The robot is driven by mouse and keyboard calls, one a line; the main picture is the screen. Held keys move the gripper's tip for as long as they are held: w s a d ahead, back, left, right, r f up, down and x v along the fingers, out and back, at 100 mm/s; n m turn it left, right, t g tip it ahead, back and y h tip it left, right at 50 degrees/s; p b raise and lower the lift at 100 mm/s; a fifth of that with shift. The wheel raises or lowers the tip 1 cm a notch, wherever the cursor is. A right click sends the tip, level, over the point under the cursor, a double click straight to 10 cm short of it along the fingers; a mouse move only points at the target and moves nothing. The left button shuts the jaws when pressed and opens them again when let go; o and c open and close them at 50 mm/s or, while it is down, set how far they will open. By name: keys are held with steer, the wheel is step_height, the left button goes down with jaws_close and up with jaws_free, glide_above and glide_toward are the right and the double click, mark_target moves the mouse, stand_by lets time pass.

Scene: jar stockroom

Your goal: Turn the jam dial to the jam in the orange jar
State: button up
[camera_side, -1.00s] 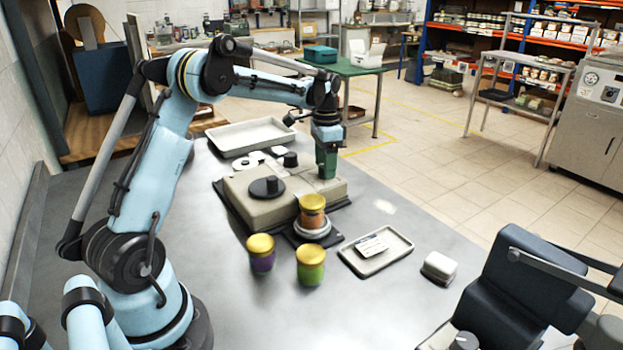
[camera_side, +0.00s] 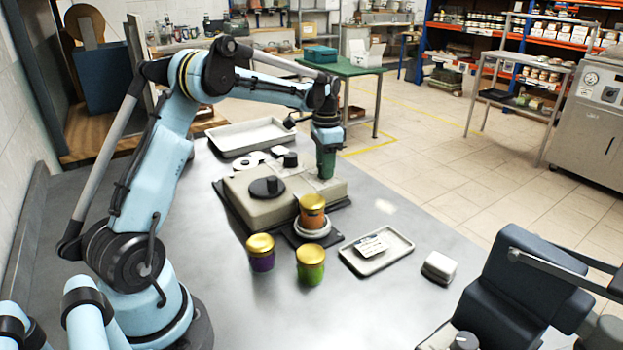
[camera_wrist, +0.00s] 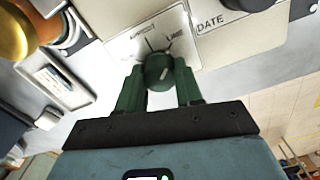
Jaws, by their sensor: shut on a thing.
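The orange jar with a gold lid (camera_side: 312,214) stands upright on a pale ring in the side view. Its gold lid also fills the upper left corner of the wrist view (camera_wrist: 14,36). My gripper (camera_side: 326,168) points down at the right end of the beige machine. In the wrist view its green fingers are shut on the dark round jam dial (camera_wrist: 159,72). The dial sits on a white label plate (camera_wrist: 182,24). One word reads LIME; another beside it is blurred, and a third is partly hidden by a finger. I cannot tell which word the dial's pale mark faces.
The beige machine (camera_side: 255,204) has a black knob (camera_side: 267,187) on top; a plate marked DATE (camera_wrist: 213,20) lies beside the dial. A purple jar (camera_side: 261,259) and a green jar (camera_side: 310,272) stand in front. A tray (camera_side: 352,265) holds a labelled item.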

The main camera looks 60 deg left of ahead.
steer(key=n, duration=0.5)
steer(key=shift+n, duration=2.2)
steer(key=o, duration=1)
steer(key=shift+o, duration=0.2)
step_height(320, 180, up, 12)
